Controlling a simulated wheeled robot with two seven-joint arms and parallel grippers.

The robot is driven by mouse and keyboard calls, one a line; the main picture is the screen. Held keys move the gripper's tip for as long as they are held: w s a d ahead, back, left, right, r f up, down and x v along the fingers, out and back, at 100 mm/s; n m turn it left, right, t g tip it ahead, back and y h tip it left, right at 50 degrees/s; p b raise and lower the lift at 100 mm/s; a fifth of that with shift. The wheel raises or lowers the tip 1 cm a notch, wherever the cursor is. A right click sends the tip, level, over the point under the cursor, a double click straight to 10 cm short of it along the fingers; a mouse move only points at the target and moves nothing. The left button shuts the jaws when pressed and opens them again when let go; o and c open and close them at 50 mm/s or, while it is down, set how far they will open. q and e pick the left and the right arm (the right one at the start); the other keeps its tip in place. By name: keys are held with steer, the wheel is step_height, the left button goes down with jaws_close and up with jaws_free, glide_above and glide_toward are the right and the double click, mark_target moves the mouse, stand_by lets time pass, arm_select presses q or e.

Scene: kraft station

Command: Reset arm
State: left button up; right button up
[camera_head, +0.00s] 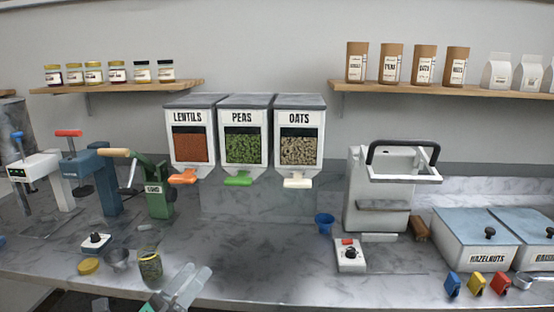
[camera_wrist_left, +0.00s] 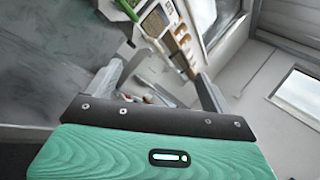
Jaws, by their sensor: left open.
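My left gripper (camera_head: 192,274) is low in the head view, over the front part of the counter, with its two pale fingers apart. In the left wrist view the gripper (camera_wrist_left: 160,82) also shows, with its dark fingers spread and nothing between them. My right gripper is in neither view.
The marble counter (camera_head: 260,270) is clear right of my gripper up to a switch box (camera_head: 351,258) and a blue cup (camera_head: 324,223). Dispensers for lentils (camera_head: 193,150), peas (camera_head: 242,150) and oats (camera_head: 298,150) hang behind. A metal cup (camera_head: 118,260) and yellow lid (camera_head: 88,266) lie left.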

arm_select(q)
steer(key=s+a+f+n+g+y, duration=0.2)
steer(key=a+f+n+y, duration=0.3)
steer(key=f+n+y, duration=0.5)
steer(key=s+a+f+n+g+y, duration=0.2)
steer(key=a+f+n+y, duration=0.4)
steer(key=n, duration=0.8)
steer(key=s+d+f+n+g+h, duration=0.2)
steer(key=s+f+n+g, duration=0.35)
steer(key=s+f, duration=0.35)
steer(key=s+d+f+n+g+h, duration=0.15)
steer(key=s+f+n+g, duration=0.45)
steer(key=s, duration=0.6)
step_height(320, 180, down, 30)
steer(key=r+m+g+p, duration=0.1)
steer(key=m+p, duration=0.1)
steer(key=p, duration=0.1)
steer(key=s+a+f+g+p, duration=0.1)
steer(key=s+a+f+p, duration=0.1)
steer(key=s+f, duration=1.5)
steer(key=shift+s+a+f+y, duration=0.25)
steer(key=shift+s+a+y, duration=0.1)
steer(key=shift+s, duration=0.85)
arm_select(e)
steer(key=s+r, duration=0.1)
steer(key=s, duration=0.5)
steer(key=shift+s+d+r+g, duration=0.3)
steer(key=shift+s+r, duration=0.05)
